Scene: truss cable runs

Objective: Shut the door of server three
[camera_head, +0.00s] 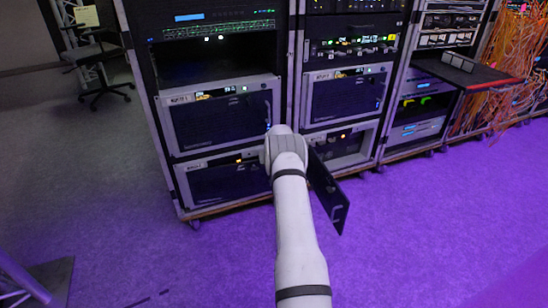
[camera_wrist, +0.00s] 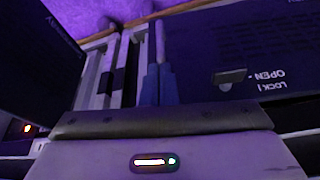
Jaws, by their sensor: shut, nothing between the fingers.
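A dark door (camera_head: 328,192) with a small handle stands open in the head view, swung out from the lower server (camera_head: 348,144) of the middle rack. I cannot read which server is number three. My arm reaches up the middle of the head view, just left of this door, and my gripper is hidden behind its wrist there. In the wrist view my gripper (camera_wrist: 158,72) has its narrow fingers together and empty. A dark panel (camera_wrist: 268,45) with upside-down OPEN and LOCK lettering and a small latch (camera_wrist: 230,77) lies to their right. I cannot tell whether they touch it.
The left rack (camera_head: 222,115) has closed front doors on its lower servers. A shelf (camera_head: 466,70) juts from the right rack, beside orange cables (camera_head: 516,60). A chair (camera_head: 97,65) stands at the back left. The purple floor (camera_head: 430,240) is clear at the front right.

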